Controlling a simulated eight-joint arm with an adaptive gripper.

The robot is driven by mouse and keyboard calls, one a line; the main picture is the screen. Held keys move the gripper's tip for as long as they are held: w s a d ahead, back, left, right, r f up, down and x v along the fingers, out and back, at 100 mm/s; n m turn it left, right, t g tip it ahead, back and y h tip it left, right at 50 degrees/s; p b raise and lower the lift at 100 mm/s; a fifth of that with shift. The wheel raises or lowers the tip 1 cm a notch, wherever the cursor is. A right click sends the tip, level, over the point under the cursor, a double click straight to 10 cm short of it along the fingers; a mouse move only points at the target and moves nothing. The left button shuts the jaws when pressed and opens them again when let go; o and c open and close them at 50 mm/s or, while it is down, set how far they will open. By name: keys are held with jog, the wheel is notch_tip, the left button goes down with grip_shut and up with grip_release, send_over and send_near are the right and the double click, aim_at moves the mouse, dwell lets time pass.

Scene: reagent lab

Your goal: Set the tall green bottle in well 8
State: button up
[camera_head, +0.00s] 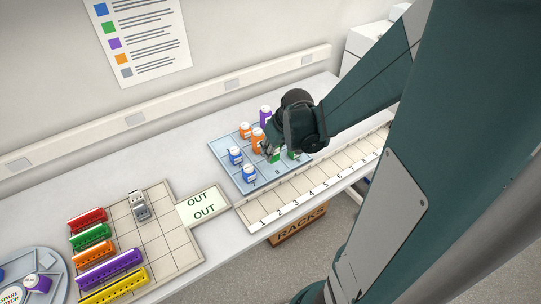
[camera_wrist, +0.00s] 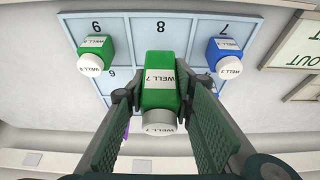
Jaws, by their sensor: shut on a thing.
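In the head view my gripper (camera_head: 268,150) hides much of the held green bottle (camera_head: 274,156). Another green bottle (camera_wrist: 97,50) stands by the 9, and a blue bottle (camera_wrist: 225,52) by the 7.
More bottles share the tray: another blue one (camera_head: 235,155), orange ones (camera_head: 257,141) and a purple one (camera_head: 265,114). A numbered strip (camera_head: 300,192) runs along the front edge. An OUT plate (camera_head: 204,207) and a rack board (camera_head: 178,236) lie to the left.

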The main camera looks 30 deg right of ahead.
jog(key=shift+f+b, duration=0.35)
jog(key=shift+f, duration=1.75)
jog(key=shift+f, duration=0.2)
jog(key=o, duration=0.9)
jog(key=shift+r, duration=0.25)
jog(key=p+v, duration=0.2)
jog(key=v, duration=1)
jog(key=shift+a, duration=0.1)
